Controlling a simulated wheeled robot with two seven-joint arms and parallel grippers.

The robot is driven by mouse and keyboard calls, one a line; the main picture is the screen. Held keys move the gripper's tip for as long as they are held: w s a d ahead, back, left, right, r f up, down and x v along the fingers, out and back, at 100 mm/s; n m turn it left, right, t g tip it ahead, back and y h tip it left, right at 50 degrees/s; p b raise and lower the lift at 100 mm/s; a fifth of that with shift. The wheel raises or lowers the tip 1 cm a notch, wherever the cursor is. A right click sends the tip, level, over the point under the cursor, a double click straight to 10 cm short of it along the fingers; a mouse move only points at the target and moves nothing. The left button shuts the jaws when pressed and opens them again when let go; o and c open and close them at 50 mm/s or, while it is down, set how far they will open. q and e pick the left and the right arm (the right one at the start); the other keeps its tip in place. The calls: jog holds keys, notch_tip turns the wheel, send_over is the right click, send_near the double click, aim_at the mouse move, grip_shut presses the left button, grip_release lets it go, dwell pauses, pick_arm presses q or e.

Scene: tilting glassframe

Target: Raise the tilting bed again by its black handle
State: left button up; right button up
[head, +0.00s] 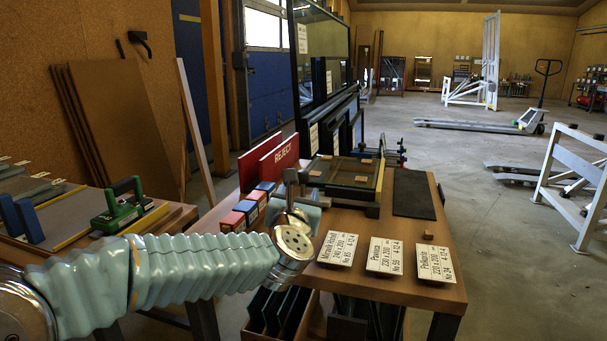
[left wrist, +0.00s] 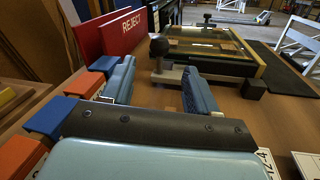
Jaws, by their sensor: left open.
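The tilting bed (head: 349,178) lies flat, or nearly so, on the wooden table in the head view; it has a dark frame with a yellow edge and also shows in the left wrist view (left wrist: 207,48). A black round handle (left wrist: 158,48) stands at its near left corner on a metal post; it also shows in the head view (head: 290,175). My left gripper (head: 297,196) is just short of the handle. In the left wrist view its two blue fingers (left wrist: 157,72) are apart with nothing between them, and the handle appears beyond the tips. My right gripper is out of view.
Red REJECT boards (head: 278,158) and blue and orange blocks (head: 246,207) stand left of the gripper. Several white label cards (head: 396,256) lie along the table's front. A dark mat (head: 413,194) lies right of the bed. A tall dark glass rack (head: 322,80) stands behind.

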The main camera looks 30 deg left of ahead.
aim_at(302, 180)
pick_arm(q)
jog(key=p+x, duration=0.1)
jog(key=x, duration=0.9)
jog(key=shift+w+f+p, duration=0.1)
jog(key=shift+p, duration=0.3)
grip_shut()
